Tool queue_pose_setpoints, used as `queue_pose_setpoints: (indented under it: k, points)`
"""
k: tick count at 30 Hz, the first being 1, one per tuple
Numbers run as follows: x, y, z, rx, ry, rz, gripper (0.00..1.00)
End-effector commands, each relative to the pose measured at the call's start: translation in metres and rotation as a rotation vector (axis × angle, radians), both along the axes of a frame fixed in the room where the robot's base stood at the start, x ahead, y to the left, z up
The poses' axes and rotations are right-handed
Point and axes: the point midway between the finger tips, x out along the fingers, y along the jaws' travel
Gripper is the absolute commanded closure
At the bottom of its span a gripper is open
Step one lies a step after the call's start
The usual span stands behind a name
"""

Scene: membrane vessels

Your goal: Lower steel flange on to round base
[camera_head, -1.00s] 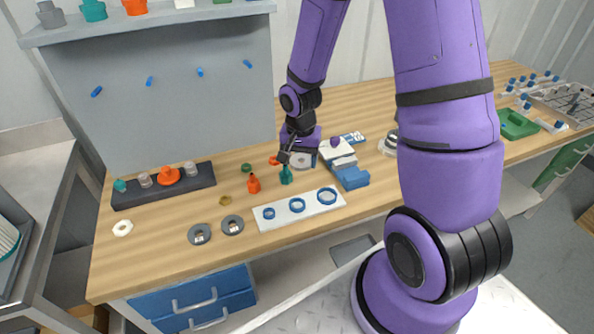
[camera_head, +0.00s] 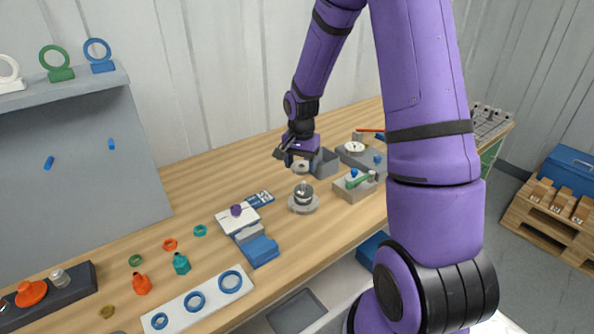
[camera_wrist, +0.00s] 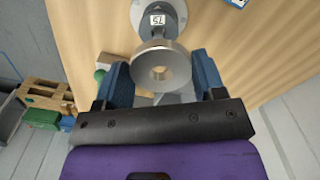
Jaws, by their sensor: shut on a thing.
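In the head view the flange (camera_head: 301,166) hangs just below my gripper (camera_head: 290,157), close behind the round base as seen. The round base (camera_head: 303,208) is a grey disc on the bench with a steel cylindrical part standing on it. In the wrist view the base (camera_wrist: 178,8) lies beyond the flange, with a "75" label, partly covered by the flange. The gap in height is hard to tell.
A grey open box (camera_head: 325,163) stands just right of my gripper. A grey block (camera_head: 352,190) with a green-handled item is right of the base.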

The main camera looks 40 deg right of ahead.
Motion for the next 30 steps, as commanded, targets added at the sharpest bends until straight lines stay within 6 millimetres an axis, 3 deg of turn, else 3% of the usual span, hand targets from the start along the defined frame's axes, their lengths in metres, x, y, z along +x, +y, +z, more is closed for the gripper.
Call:
queue_pose_setpoints:
  k: [8, 30]
  points:
    - [0.002, -0.003, -0.004, 0.001, 0.001, -0.006, 0.68]
    - [0.002, -0.002, -0.047, 0.001, 0.0, -0.005, 0.68]
